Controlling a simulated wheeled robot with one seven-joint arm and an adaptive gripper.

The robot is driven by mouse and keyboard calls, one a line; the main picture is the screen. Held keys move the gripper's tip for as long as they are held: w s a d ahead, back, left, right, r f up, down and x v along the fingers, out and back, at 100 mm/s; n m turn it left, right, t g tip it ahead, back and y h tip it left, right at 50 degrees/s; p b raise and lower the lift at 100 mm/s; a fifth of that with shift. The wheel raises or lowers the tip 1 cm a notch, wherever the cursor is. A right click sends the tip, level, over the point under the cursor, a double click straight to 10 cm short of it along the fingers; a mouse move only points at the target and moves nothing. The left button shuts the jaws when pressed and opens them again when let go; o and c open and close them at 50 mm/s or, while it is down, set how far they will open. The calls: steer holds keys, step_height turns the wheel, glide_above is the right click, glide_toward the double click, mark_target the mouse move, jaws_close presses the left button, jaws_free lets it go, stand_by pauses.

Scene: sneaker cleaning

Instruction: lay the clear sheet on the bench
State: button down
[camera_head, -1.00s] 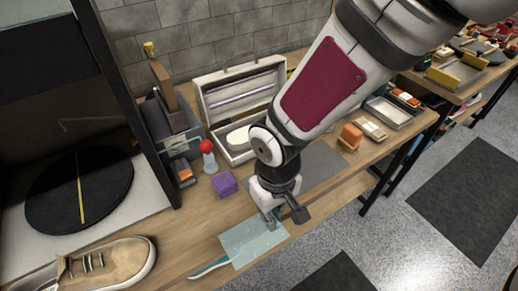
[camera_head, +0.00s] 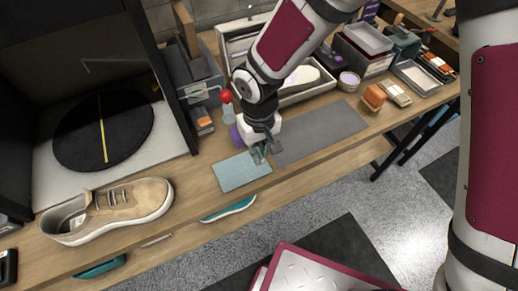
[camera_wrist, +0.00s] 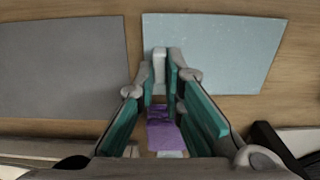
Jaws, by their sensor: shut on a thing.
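The clear sheet (camera_head: 238,173) is a pale blue, see-through rectangle. It looks flat over the wooden bench (camera_head: 190,208), left of the grey mat (camera_head: 325,132); whether it fully touches the wood I cannot tell. My gripper (camera_head: 259,155) points down at the sheet's back right corner and is shut on its edge. In the wrist view, the sheet (camera_wrist: 225,45) extends to the right from my fingertips (camera_wrist: 163,72), and the grey mat (camera_wrist: 60,65) lies to the left, with bare wood between. The pinched edge is partly hidden by the fingers.
A purple block (camera_head: 236,137) and a red-topped bottle (camera_head: 227,105) stand just behind my gripper. A tan sneaker (camera_head: 115,208) lies at the left. An open case (camera_head: 305,85) stands behind the mat.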

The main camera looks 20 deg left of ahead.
steer(key=c, duration=1.7)
jaws_free()
steer(key=shift+f, duration=0.1)
step_height(320, 180, up, 12)
steer(key=shift+r, duration=0.2)
